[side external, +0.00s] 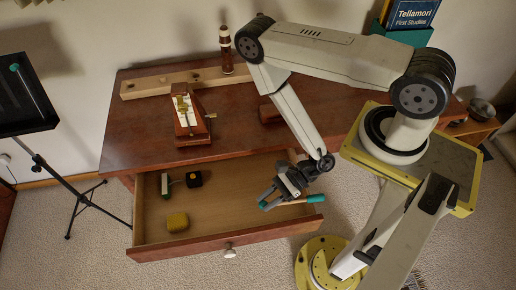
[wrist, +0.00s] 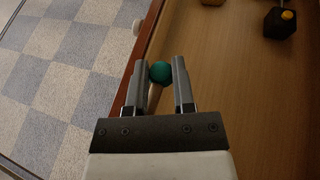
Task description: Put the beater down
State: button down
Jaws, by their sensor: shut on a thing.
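The beater (wrist: 154,94) has a teal ball head and a pale wooden stick. My gripper (wrist: 157,72) is shut on it, with the head between the fingertips in the wrist view. In the side view my gripper (side external: 270,193) is over the right part of the open drawer (side external: 140,226), near its front. The beater (side external: 294,202) lies roughly level across the picture there, teal at both ends, its right end by the drawer's front right corner. I cannot tell whether it touches the drawer.
A metronome (side external: 188,112) stands on the wooden top above. A music stand (side external: 58,172) is at left.

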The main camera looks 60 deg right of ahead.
send_over(243, 216)
jog(key=s, duration=0.1)
jog(key=f, duration=0.5)
jog(key=shift+s+d, duration=0.2)
jog(key=shift+d, duration=0.15)
jog(key=shift+w+a+f, duration=0.1)
jog(key=shift+w+f, duration=0.2)
jog(key=shift+f, duration=0.05)
jog(key=shift+w+a+f, duration=0.3)
jog(key=shift+w+f, duration=0.2)
jog(key=shift+f, duration=1.45)
jog(key=shift+c, duration=2.3)
grip_release()
jog(key=shift+f, duration=0.1)
jog(key=shift+d, duration=0.1)
